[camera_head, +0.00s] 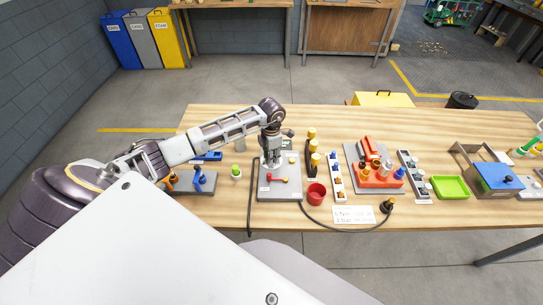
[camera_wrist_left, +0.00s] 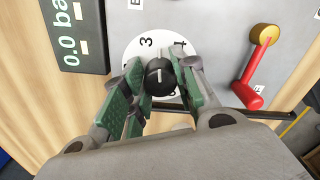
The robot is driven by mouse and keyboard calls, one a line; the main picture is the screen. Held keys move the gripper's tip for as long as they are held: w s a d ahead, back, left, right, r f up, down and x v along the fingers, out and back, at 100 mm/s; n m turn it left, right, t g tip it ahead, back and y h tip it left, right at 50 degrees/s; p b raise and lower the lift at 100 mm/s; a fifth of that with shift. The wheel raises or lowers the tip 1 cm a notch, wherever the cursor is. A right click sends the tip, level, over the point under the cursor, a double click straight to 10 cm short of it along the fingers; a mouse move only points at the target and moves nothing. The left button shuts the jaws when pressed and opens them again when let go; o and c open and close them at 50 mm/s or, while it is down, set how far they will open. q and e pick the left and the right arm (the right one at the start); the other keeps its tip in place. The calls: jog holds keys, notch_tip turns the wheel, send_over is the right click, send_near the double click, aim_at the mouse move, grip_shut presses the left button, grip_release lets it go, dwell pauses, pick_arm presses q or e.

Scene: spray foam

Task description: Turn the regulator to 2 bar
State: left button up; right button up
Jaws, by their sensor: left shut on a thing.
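The regulator is a black knob (camera_wrist_left: 160,78) on a white dial (camera_wrist_left: 150,45) with the figures 3 and 1 showing; it sits on a grey panel (camera_head: 283,188). My left gripper (camera_wrist_left: 155,85) has its green-padded fingers shut on the knob, one on each side. The knob's white mark points up in the wrist view, between 3 and 1. A black display (camera_wrist_left: 75,35) beside the dial reads 0.0 ba, with the rest cut off. In the head view my left gripper (camera_head: 272,158) covers the knob from above. My right gripper is not in view.
A red lever with a brass pivot (camera_wrist_left: 258,65) is on the same panel, close to my fingers. A red cup (camera_head: 316,193), a white note (camera_head: 353,215) and a black hose (camera_head: 330,229) lie to the right. Blue and orange tools (camera_head: 197,180) lie to the left.

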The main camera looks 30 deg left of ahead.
pick_arm(q)
jog(key=n+b, duration=0.1)
jog(key=n, duration=0.3)
jog(key=n+b, duration=0.1)
jog(key=n, duration=0.3)
jog(key=shift+n, duration=0.4)
jog(key=n+b, duration=0.1)
jog(key=n, duration=0.3)
jog(key=shift+n, duration=1.6)
jog(key=o, duration=1)
